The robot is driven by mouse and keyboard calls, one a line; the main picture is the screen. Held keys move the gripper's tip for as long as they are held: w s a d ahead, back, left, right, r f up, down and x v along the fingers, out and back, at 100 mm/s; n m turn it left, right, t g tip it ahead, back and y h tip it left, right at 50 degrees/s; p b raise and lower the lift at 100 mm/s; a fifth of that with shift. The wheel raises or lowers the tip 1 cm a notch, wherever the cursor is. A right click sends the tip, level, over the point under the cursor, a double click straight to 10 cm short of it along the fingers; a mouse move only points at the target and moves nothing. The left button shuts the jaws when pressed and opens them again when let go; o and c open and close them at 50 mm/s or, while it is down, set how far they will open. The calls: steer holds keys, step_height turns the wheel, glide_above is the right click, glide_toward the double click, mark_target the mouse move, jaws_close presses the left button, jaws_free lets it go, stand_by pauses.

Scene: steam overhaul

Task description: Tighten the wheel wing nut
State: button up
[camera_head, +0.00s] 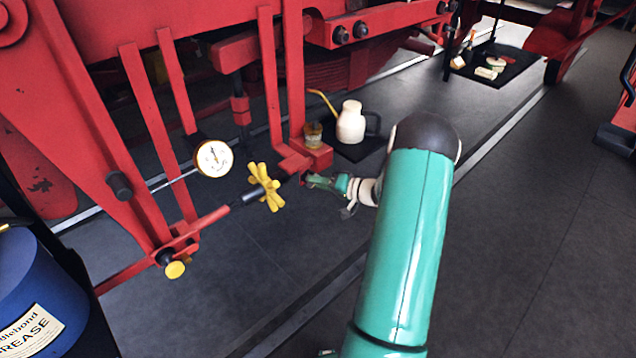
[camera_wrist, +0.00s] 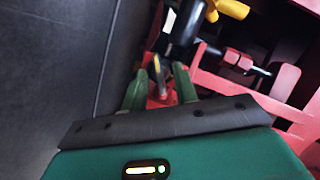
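A yellow multi-lobed wheel (camera_head: 265,187) sits on a dark shaft in the red linkage, in the middle of the head view. Part of it shows at the top of the wrist view (camera_wrist: 231,8). My gripper (camera_head: 312,182) is just right of this wheel, by the red bracket. In the wrist view its two green fingers (camera_wrist: 160,82) stand apart. A small grey-brown metal part (camera_wrist: 158,72), possibly the wing nut, lies between them in front of a red surface. I see gaps beside it, but cannot make out its shape. My forearm hides some floor.
A round gauge (camera_head: 213,158) and a yellow-ended knob (camera_head: 175,270) are left of the wheel. A cream oil can (camera_head: 351,122) stands behind my gripper, beside a small jar (camera_head: 313,135). A blue grease drum (camera_head: 38,295) is at lower left.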

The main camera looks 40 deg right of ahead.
steer(key=shift+w+a+f, duration=0.1)
steer(key=shift+w+f, duration=0.05)
steer(key=shift+w, duration=0.25)
jaws_close()
steer(key=m+t+h, duration=0.1)
steer(key=m+t, duration=0.1)
steer(key=m, duration=0.7)
steer(key=m+t+h, duration=0.2)
steer(key=m+t, duration=0.1)
steer(key=m, duration=0.5)
steer(key=m+t+h, duration=0.1)
steer(key=m+t, duration=0.2)
steer(key=m, duration=0.6)
steer(key=shift+a+f+m, duration=0.15)
steer(key=shift+f+m, duration=0.15)
steer(key=shift+f, duration=0.05)
steer(key=shift+r, duration=0.1)
stand_by(0.7)
